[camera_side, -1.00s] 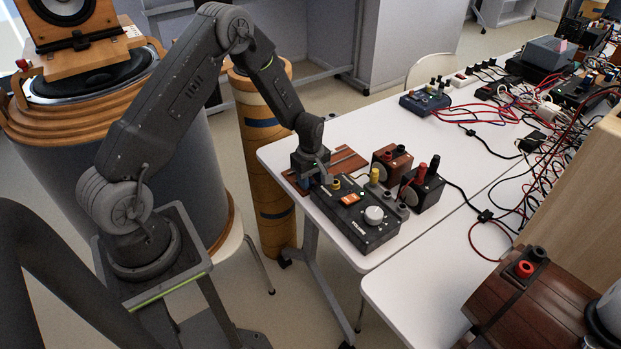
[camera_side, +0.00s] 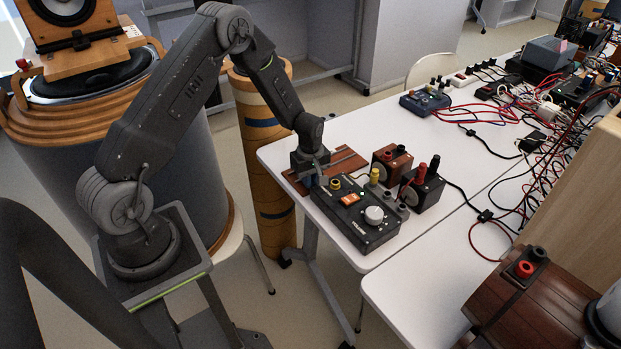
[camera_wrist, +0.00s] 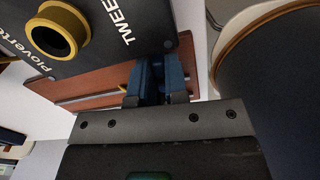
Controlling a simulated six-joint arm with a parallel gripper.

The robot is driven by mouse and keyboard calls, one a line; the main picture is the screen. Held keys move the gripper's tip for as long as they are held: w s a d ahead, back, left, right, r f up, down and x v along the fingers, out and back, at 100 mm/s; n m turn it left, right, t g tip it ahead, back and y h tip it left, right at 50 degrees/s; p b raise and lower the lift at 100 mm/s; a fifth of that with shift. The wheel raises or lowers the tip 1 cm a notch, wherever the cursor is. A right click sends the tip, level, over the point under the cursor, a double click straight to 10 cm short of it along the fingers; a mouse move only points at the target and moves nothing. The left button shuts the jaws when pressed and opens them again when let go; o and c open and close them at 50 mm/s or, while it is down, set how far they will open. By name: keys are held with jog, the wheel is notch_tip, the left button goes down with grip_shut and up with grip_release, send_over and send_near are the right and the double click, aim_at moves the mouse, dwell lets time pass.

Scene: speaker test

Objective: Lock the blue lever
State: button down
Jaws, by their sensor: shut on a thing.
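A black control box (camera_side: 365,228) with a white knob, an orange switch and a yellow socket lies near the table's left corner. My gripper (camera_side: 318,178) is low at the box's far left end. In the wrist view, the blue lever (camera_wrist: 158,80) shows between the short grey fingers of my gripper (camera_wrist: 156,99), beside the box's edge. The gripper looks shut on it. In the side view only a small blue patch shows below the gripper, and most of the lever is hidden. I cannot tell the lever's exact angle.
A reddish-brown wooden board (camera_side: 347,160) lies under and behind the gripper. Two small terminal boxes, one brown (camera_side: 391,162) and one black (camera_side: 424,190), stand right of the control box. Cables and devices crowd the right side. The white tabletop (camera_side: 290,150) is bare at its left corner.

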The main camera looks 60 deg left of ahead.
jog(key=m, duration=0.6)
jog(key=shift+s+a, duration=0.1)
jog(key=shift+s, duration=0.05)
dwell(0.4)
jog(key=c, duration=1.1)
grip_release()
jog(key=shift+c, duration=0.2)
